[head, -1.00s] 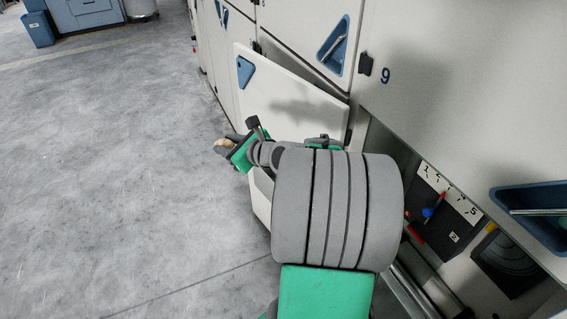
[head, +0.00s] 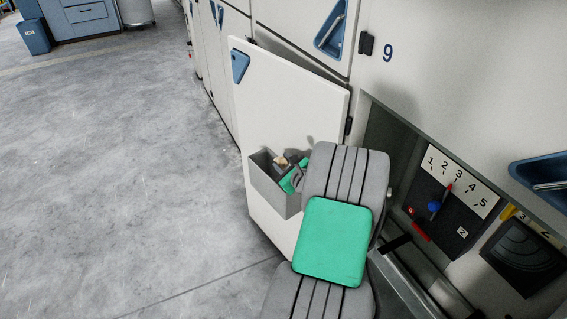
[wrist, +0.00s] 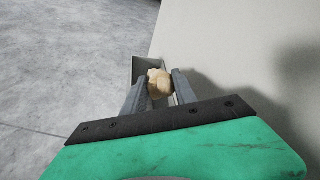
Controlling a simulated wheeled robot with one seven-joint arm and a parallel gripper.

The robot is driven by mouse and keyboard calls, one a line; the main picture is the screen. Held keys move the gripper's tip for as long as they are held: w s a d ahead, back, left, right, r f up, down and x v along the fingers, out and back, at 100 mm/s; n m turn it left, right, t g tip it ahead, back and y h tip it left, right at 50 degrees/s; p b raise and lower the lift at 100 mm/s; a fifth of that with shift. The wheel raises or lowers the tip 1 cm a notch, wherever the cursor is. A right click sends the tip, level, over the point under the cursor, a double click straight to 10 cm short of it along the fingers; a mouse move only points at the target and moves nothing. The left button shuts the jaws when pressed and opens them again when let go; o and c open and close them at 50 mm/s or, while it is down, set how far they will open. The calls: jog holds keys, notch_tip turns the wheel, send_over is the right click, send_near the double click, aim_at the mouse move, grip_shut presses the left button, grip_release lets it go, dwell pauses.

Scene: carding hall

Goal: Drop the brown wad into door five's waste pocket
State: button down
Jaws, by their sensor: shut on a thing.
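The wad (wrist: 158,80) is a lumpy, light tan-brown piece. My gripper (wrist: 161,92) is shut on it, with one grey finger on each side. In the head view the wad (head: 281,160) shows small, partly hidden by my gripper (head: 288,168). A grey open-topped waste pocket (head: 268,189) is fixed to the face of a white door (head: 285,95) that stands open. My gripper and the wad are at the pocket's mouth; I cannot tell whether the wad is below the rim. In the wrist view the pocket (wrist: 143,68) lies behind the wad. No number shows on this door.
A dial panel (head: 452,190) numbered 1 to 5, with red and blue knobs, sits in the open bay on the right. The floor (head: 110,180) on the left is clear. A blue bin (head: 34,37) stands far off.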

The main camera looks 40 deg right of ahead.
jog(key=shift+f+b, duration=0.5)
jog(key=shift+f, duration=0.45)
jog(key=c, duration=0.9)
grip_release()
jog(key=p+v, duration=0.1)
jog(key=v, duration=0.7)
jog(key=shift+w+a, duration=0.1)
